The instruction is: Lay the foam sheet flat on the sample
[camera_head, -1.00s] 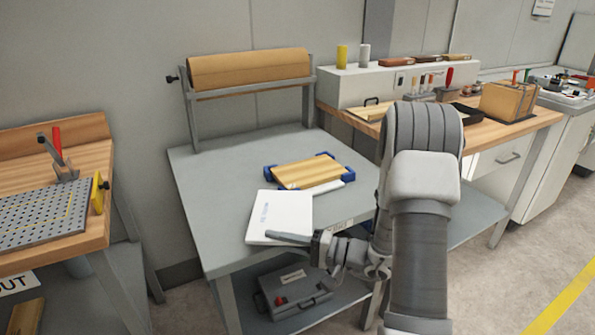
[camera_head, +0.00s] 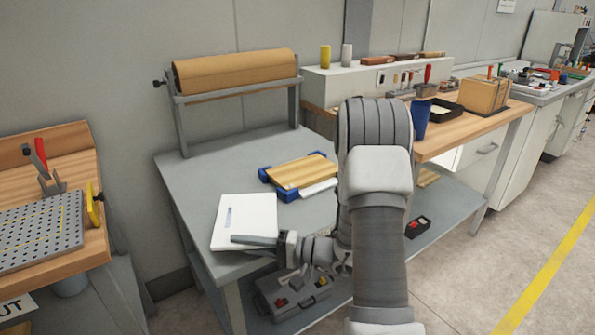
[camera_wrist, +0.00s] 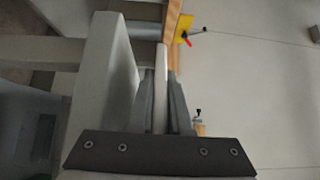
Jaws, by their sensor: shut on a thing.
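The foam sheet (camera_head: 248,214) is white with a small bluish mark. In the head view it appears over the front left of the grey table. My gripper (camera_head: 258,240) is shut on its near edge. In the wrist view the sheet (camera_wrist: 162,85) is a thin pale strip, edge-on between the fingers, with a grey surface, apparently the table, off to the left. The likely sample (camera_head: 298,171) is a yellowish wooden board with blue corner blocks, lying on the table behind and right of the sheet. The sheet is apart from it.
A white strip (camera_head: 318,189) lies at the board's near right side. A brown roll (camera_head: 235,70) hangs in a stand at the table's back. A grey case (camera_head: 290,298) sits on the lower shelf. A perforated plate (camera_head: 40,230) is on the left bench.

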